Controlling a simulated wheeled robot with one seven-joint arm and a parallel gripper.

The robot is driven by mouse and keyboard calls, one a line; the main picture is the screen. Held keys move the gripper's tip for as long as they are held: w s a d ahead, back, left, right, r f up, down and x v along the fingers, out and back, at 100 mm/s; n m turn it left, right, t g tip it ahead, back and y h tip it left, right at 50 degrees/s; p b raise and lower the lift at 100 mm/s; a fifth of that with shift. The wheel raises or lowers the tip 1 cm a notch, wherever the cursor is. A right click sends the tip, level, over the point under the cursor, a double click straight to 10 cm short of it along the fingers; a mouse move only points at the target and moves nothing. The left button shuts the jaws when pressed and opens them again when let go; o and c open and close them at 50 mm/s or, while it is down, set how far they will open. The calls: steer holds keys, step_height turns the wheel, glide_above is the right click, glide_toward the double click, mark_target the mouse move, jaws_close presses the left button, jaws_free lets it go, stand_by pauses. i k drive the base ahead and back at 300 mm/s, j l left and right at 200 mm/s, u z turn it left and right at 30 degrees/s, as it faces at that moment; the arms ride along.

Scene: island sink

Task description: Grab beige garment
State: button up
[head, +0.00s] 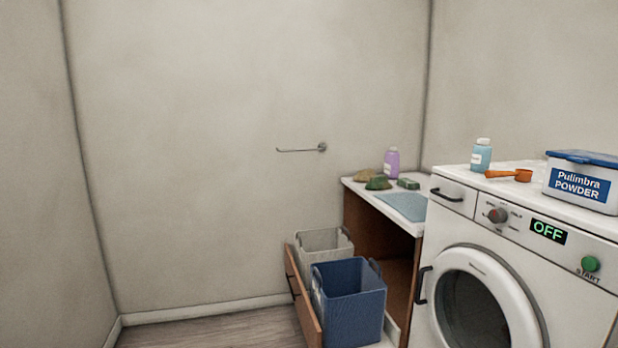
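A small crumpled beige-brown garment (364,175) lies at the back left of the white counter (357,187), right of the middle in the head view. A dark green crumpled item (378,183) lies just in front and to the right of it and overlaps it in the picture. I cannot tell whether the two touch. My gripper is not in view.
A second green item (408,184), a purple bottle (391,162) and a light blue panel (402,206) are on the counter. A blue basket (350,305) and a grey basket (323,244) stand in the pulled-out drawer below. A washing machine (455,232) stands at right.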

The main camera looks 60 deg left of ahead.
mark_target(363, 175)
steer(key=u, duration=1.65)
steer(key=i+j+u, duration=0.4)
steer(key=i, duration=0.55)
steer(key=i+u, duration=0.35)
steer(key=i, duration=0.55)
steer(key=i+z, duration=0.15)
steer(key=i, duration=0.3)
steer(key=i+j+z, duration=0.2)
steer(key=i, duration=0.25)
steer(key=i+j+z, duration=0.15)
steer(key=i, duration=0.3)
steer(key=i+j+z, duration=0.1)
steer(key=i+z, duration=0.15)
steer(key=z, duration=0.15)
steer(key=i+j+z, duration=0.2)
steer(key=z, duration=0.2)
steer(key=i+j+z, duration=0.15)
steer(key=z, duration=0.25)
steer(key=i+j+z, duration=0.1)
steer(key=j+z, duration=0.3)
steer(key=i+j+z, duration=0.1)
steer(key=j+z, duration=1.15)
steer(key=j, duration=0.3)
